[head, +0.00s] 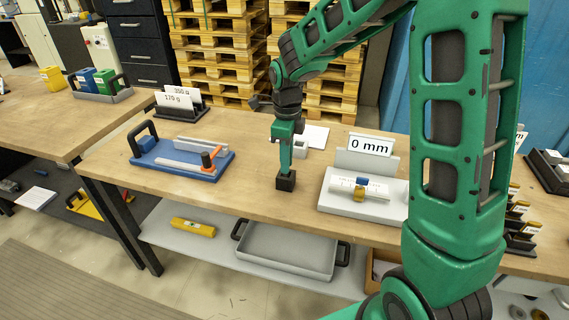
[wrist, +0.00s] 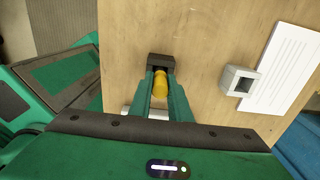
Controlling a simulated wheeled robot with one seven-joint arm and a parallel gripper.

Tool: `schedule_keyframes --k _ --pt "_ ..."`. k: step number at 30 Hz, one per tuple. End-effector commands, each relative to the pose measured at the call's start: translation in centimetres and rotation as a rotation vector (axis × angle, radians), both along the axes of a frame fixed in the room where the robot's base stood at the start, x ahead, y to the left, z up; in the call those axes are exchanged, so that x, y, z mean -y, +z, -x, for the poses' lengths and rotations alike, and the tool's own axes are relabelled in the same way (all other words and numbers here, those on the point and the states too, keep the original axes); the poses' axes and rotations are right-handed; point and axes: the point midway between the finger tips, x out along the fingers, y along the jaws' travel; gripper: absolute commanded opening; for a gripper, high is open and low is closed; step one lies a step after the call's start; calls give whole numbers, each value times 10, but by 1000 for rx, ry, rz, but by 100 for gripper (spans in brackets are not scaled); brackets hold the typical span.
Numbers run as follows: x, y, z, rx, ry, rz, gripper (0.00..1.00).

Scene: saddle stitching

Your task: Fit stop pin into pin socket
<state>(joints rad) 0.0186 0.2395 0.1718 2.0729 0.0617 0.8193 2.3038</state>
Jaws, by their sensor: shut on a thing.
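A yellow stop pin (wrist: 160,84) is between the two green fingers of my gripper (wrist: 161,74) in the wrist view, and the fingers are shut on it. A small black block (wrist: 161,60), which may be the pin socket, is right at the fingertips. In the head view my gripper (head: 285,168) points down over this block (head: 286,181), which sits near the table's front edge. The fingers hide the pin there. The pin's far end is hidden, so I cannot tell whether it is inside the block or only above it.
A grey block with a square opening (wrist: 238,80) and a white sheet (wrist: 284,70) lie nearby. A blue fixture (head: 180,158) stands left on the wooden table. A white gauge base (head: 335,203) with a "0 mm" sign (head: 370,145) stands right. Bare table surrounds the black block.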

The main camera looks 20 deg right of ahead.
Motion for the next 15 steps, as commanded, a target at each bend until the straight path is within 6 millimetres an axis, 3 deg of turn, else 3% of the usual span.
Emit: schedule_keyframes --k 3,13,14,15 --pt "0 -11 0 -1 0 0 0" --pt "0 -14 0 1 0 1 0" --pt "0 -13 0 1 0 0 24" --pt "0 -13 0 1 0 0 34"
